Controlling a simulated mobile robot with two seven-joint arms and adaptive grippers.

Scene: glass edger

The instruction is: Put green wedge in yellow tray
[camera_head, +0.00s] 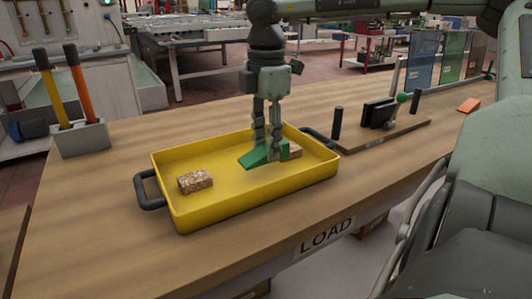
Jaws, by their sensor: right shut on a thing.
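The yellow tray (240,205) with black handles sits on the wooden table. The green wedge (255,158) is inside the outline of the tray, towards its right half. My right gripper (271,150) points straight down over the tray and is shut on the green wedge. I cannot tell whether the wedge touches the tray floor. A brown speckled block (195,181) lies in the left part of the tray. Another brown block (295,150) is partly hidden behind the gripper and wedge. My left gripper is not in view.
A grey holder (82,140) with yellow and orange handled tools stands at the left. A fixture with a green-knobbed lever (402,98) stands right of the tray. An orange piece (469,105) lies further right. The table front is clear.

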